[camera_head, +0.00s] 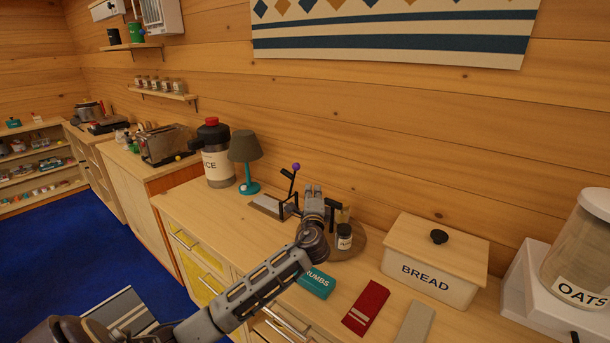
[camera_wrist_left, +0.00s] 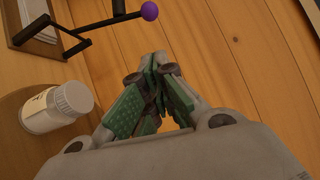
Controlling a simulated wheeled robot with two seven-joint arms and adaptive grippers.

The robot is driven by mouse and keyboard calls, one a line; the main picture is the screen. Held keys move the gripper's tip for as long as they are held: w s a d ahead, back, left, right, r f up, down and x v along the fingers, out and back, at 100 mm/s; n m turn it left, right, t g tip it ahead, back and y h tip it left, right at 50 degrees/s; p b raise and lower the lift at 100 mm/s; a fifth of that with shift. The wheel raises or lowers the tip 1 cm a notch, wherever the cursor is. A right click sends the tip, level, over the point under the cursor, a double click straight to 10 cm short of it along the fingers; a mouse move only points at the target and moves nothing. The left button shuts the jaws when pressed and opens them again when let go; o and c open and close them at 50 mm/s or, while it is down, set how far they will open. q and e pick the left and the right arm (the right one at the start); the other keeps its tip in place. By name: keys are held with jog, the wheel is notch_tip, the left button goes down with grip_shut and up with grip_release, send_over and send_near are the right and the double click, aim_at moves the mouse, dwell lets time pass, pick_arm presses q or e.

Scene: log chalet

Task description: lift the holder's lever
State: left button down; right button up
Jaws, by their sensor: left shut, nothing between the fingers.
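The holder (camera_head: 264,204) is a low wooden tray with white sheets in it, on the counter behind my left gripper. Its black lever (camera_head: 291,184) has a purple ball (camera_head: 296,166) at the end and stands tilted upward. In the left wrist view the holder (camera_wrist_left: 38,27) is at the top left, and the purple ball (camera_wrist_left: 149,11) is near the top middle. My left gripper (camera_head: 313,189) is shut and empty, just right of the lever. In the left wrist view its closed fingertips (camera_wrist_left: 158,57) are below the ball and apart from it. My right gripper is not in view.
A lamp (camera_head: 246,157) and large canister (camera_head: 217,157) stand left of the holder. A bread box (camera_head: 435,262) is at right. The log wall is close behind.

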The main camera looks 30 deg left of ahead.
pick_arm(q)
jog(key=w+a+r+p, duration=0.1)
jog(key=w+a, duration=0.6)
jog(key=shift+a+p, duration=0.25)
jog(key=shift+p, duration=0.05)
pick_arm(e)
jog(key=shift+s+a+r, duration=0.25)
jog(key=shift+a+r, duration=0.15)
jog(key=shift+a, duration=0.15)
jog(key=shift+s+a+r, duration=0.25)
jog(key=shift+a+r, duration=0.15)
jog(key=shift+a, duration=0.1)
pick_arm(q)
jog(key=shift+w+r, duration=0.1)
jog(key=shift+a+r, duration=0.1)
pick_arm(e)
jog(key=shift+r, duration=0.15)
